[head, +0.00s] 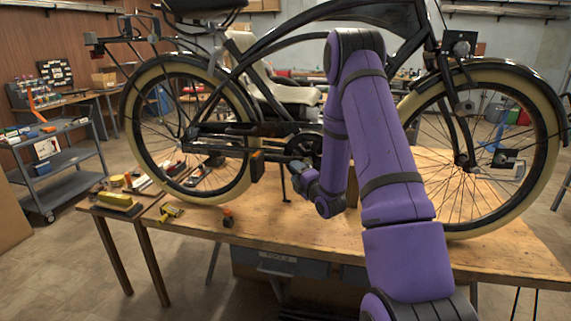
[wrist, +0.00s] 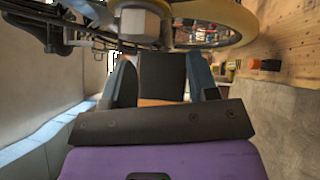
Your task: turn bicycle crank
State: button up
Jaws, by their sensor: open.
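The black bicycle's crank area (head: 303,145) is low on the frame, partly covered by my purple arm. A dark pedal (head: 257,167) with an orange patch hangs left of it in the head view. My gripper (head: 297,170) is near the crank, to the right of that pedal. In the wrist view my open gripper (wrist: 163,65) has its blue-grey fingers apart. A dark block with an orange-brown strip under it shows between them; I cannot tell if it is the pedal, nor whether anything touches.
The bicycle stands on a wooden workbench (head: 400,235). Its rear wheel (head: 240,190) is left and its front wheel (head: 540,165) right. A yellow tool (head: 170,212) and a small dark-orange object (head: 228,219) lie near the front edge. A grey cart (head: 60,160) stands left.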

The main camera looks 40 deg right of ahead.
aim_at(286, 163)
jog(key=w, duration=0.4)
jog(key=w+r, duration=0.1)
jog(key=w, duration=0.2)
jog(key=shift+w+d, duration=0.1)
jog(key=shift+d, duration=0.15)
grip_shut()
